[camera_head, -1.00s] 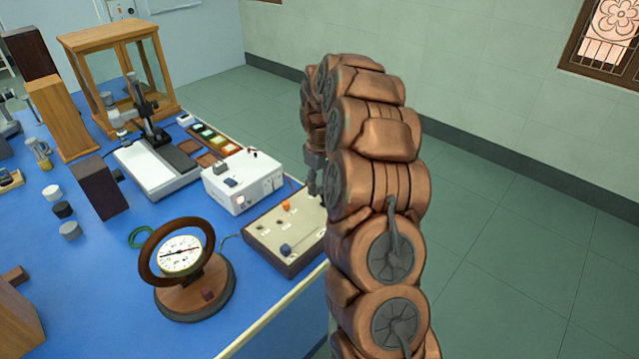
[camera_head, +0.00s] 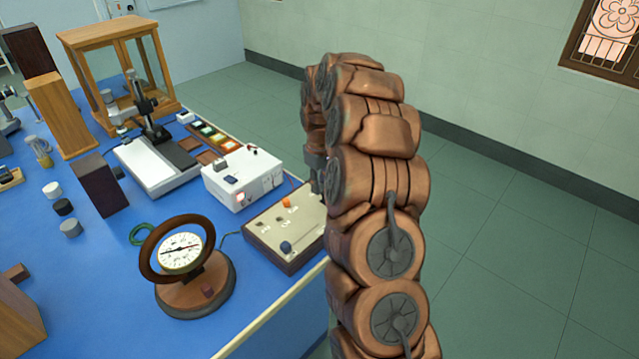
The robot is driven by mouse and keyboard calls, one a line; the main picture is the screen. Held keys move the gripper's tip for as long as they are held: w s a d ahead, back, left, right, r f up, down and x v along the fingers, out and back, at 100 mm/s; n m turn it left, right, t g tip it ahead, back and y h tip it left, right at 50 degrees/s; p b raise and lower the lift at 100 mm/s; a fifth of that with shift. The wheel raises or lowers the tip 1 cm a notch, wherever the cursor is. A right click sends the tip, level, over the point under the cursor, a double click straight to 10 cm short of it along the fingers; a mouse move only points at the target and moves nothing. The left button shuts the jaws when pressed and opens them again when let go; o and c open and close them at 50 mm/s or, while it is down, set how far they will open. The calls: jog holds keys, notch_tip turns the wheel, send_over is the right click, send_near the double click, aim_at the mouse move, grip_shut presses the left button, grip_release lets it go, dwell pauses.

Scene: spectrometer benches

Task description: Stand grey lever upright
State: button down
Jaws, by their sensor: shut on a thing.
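The low switch panel (camera_head: 262,236) has a beige top and dark sides and sits at the table's right edge. An orange knob (camera_head: 287,202) and a blue knob (camera_head: 286,247) stand on it. My gripper (camera_head: 317,187) is at the panel's right end, mostly hidden behind my copper-coloured arm. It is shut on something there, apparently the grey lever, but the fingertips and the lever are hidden. I cannot tell the lever's tilt.
A white box (camera_head: 243,182) with a lit lamp stands just behind the panel. A round dial gauge (camera_head: 181,253) on a wooden base is to its left. A dark block (camera_head: 97,187) and a glass case (camera_head: 82,40) stand farther off. Open floor lies right.

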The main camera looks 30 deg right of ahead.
aim_at(323, 194)
jog(key=shift+s+f+b, duration=0.15)
jog(key=shift+b, duration=0.3)
jog(key=t+b, duration=0.1)
jog(key=b, duration=0.1)
jog(key=s+t+b, duration=0.1)
jog(key=t+b, duration=0.1)
jog(key=b, duration=0.1)
jog(key=shift+s+d+y+b, duration=0.2)
jog(key=shift+s+y+b, duration=0.15)
jog(key=shift+y, duration=0.05)
jog(key=shift+s+t+b, duration=0.3)
jog(key=shift+t+b, duration=0.2)
jog(key=shift+b, duration=0.35)
jog(key=shift+s+d+r+t+b, duration=0.1)
jog(key=shift+s+r+t+b, duration=0.2)
jog(key=shift+t+b, duration=0.6)
jog(key=c, duration=1)
grip_release()
jog(key=shift+r, duration=0.1)
jog(key=v, duration=1.2)
jog(key=shift+w+d, duration=0.15)
jog(key=shift+d, duration=0.05)
